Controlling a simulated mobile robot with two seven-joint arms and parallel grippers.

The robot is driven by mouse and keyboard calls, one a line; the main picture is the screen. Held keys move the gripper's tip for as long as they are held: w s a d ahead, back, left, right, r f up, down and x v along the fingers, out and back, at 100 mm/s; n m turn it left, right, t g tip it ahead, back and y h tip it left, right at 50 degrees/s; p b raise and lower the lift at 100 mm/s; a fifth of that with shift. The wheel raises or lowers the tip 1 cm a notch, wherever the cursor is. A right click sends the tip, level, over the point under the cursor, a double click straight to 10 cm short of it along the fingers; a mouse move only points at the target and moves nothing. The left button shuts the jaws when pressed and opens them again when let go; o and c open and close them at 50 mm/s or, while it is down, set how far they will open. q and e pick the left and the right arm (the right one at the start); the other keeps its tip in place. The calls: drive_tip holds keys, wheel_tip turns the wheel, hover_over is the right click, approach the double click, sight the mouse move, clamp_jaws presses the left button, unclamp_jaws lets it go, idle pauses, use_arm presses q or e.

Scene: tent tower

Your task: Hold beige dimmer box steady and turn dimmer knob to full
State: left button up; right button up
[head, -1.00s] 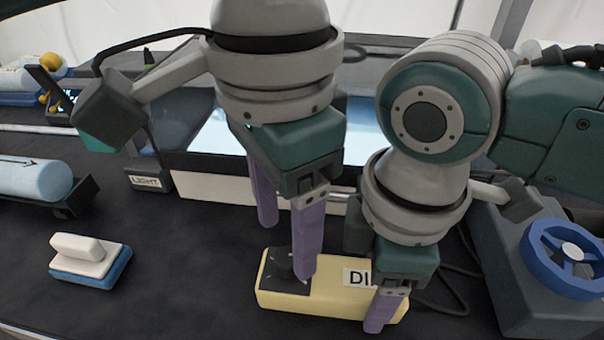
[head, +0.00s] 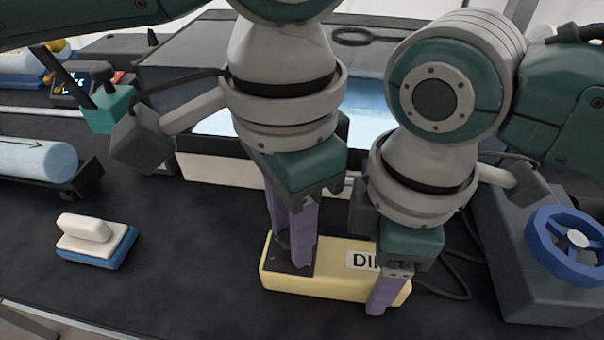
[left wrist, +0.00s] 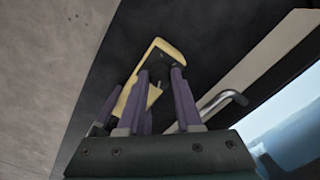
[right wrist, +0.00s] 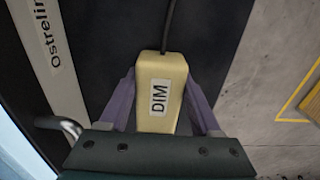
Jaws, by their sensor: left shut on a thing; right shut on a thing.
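The beige dimmer box (head: 330,284) lies on the dark worktop, with a label reading "DIM" partly hidden by my right gripper in the head view. The box also shows in the right wrist view (right wrist: 162,68), label readable. My right gripper (right wrist: 160,80) is shut on the box, one purple finger along each side. My left gripper (head: 292,256) points down at the dark plate (head: 284,266) on the box's left end. It is shut on the dimmer knob, which its fingers mostly hide. The knob's setting cannot be read.
A white-and-blue block with a handle (head: 95,240) lies left of the box. A blue handwheel (head: 570,245) on a grey housing stands at the right. A light-blue cylinder (head: 38,160) is at the far left. Worktop between block and box is clear.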

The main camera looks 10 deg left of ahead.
use_arm(q)
clamp_jaws()
drive_tip(key=shift+m, duration=0.3)
drive_tip(key=m, duration=0.8)
drive_tip(key=shift+m, duration=0.4)
idle(0.4)
drive_tip(key=o, duration=0.8)
unclamp_jaws()
drive_tip(key=shift+r, duration=0.1)
